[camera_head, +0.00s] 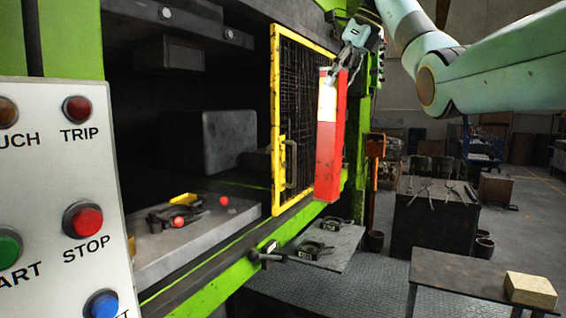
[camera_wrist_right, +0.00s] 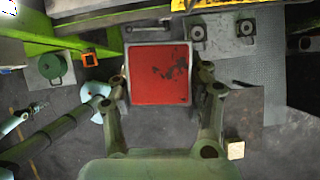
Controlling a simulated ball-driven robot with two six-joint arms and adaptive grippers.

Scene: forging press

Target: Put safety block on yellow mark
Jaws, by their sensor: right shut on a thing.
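The safety block is a long red block (camera_head: 329,150) with a pale band near its top. It hangs nearly upright in front of the yellow-framed mesh gate. My right gripper (camera_head: 343,72) is shut on its upper end. In the right wrist view the block's red end face (camera_wrist_right: 158,75) sits between the two fingers of the right gripper (camera_wrist_right: 161,88). A small yellow patch (camera_head: 183,199) shows on the grey press bed (camera_head: 170,245); whether it is the yellow mark I cannot tell. The block is apart from the bed. My left gripper is not in view.
The yellow-framed gate (camera_head: 275,120) stands right of the press opening. Dark tongs and small red pieces (camera_head: 178,221) lie on the bed. A button panel (camera_head: 65,200) fills the left foreground. A table (camera_head: 470,275) with a tan block (camera_head: 530,290) stands at right.

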